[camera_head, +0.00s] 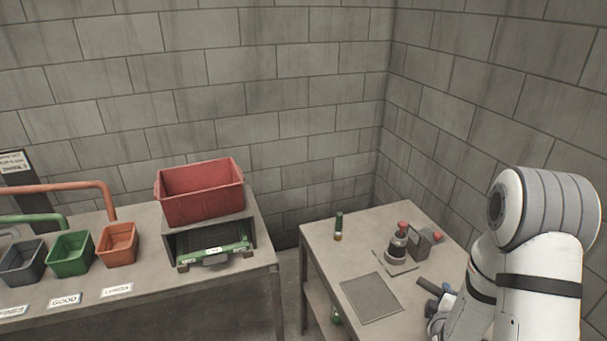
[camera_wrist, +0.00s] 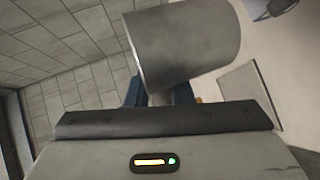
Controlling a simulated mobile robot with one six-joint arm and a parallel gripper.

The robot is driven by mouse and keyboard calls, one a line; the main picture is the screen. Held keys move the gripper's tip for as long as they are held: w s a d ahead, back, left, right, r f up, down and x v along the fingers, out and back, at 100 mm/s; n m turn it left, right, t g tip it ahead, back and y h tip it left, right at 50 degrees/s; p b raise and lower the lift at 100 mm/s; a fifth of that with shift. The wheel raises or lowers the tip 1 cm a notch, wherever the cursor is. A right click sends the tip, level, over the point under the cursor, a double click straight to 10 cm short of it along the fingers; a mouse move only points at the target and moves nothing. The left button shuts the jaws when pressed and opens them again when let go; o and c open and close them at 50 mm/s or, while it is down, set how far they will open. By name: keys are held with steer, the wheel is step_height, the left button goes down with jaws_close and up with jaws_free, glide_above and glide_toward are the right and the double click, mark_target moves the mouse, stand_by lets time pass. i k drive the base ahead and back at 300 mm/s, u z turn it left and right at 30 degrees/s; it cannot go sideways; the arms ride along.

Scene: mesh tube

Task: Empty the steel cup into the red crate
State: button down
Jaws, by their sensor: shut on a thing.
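The red crate (camera_head: 200,209) sits on a dark open-fronted stand at the right end of the left bench. In the wrist view, the steel cup (camera_wrist: 188,48) is a plain grey cylinder held tilted beyond my gripper (camera_wrist: 158,96). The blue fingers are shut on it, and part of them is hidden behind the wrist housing. The cup's opening and contents cannot be seen. In the head view, my gripper (camera_head: 441,292) is low at the right, over the front right of the right table and far from the crate. The cup cannot be made out clearly there.
Grey, green and orange bins (camera_head: 117,246) stand left of the crate. A green tray (camera_head: 215,253) lies in the stand below it. A gap separates the tables.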

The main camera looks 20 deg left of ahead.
mark_target(191, 195)
steer(key=z, duration=0.3)
steer(key=i, duration=0.15)
steer(key=u, duration=1.8)
